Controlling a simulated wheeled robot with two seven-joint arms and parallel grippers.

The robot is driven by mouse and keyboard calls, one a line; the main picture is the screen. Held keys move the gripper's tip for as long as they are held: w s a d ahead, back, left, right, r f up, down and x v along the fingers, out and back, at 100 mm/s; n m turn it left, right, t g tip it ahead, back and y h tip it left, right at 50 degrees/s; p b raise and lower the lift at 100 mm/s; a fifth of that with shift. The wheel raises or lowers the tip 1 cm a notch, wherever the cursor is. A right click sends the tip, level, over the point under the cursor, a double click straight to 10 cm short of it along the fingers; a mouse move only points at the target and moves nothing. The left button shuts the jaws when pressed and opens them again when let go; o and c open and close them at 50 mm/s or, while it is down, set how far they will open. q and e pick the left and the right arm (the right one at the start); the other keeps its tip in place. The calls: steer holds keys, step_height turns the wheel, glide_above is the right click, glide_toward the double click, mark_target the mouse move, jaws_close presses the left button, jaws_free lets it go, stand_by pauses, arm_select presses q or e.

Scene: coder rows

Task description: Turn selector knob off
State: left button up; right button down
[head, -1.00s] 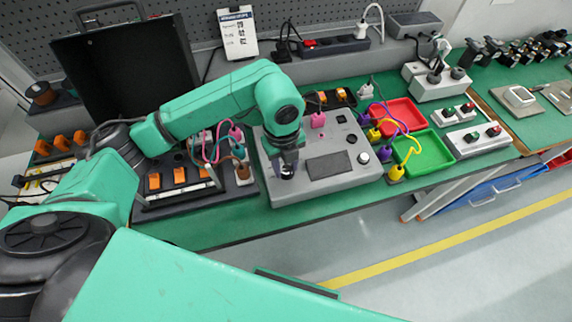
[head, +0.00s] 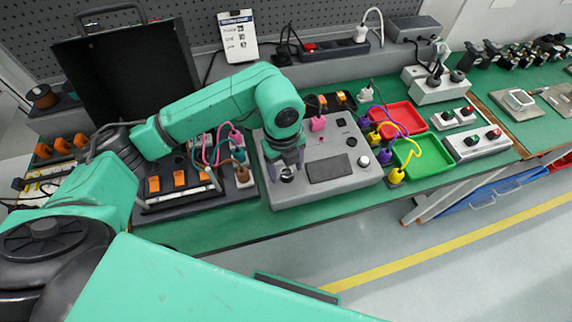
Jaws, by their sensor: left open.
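A grey control box (head: 330,188) with a dark display and several knobs and buttons sits on the green bench. My left gripper (head: 286,172) points down over the left part of the box's top face. It is open, with its fingers on either side of a dark round knob (head: 287,175) with a pale ring. The gripper partly hides the knob, so I cannot tell which way it points or whether the fingers touch it. A white round knob (head: 363,161) is at the box's right. My right gripper is not in view.
A red tray (head: 403,115) and a green tray (head: 432,160) stand right of the box, with coloured plugs and cables beside them. A black case (head: 125,75) with orange switches is at the left. A button box (head: 475,142) is further right.

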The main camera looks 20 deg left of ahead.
mark_target(283, 173)
arm_select(q)
step_height(283, 173, up, 15)
steer(key=shift+s+a+f, duration=0.2)
steer(key=shift+s+a, duration=0.05)
steer(key=shift+s, duration=0.05)
stand_by(0.4)
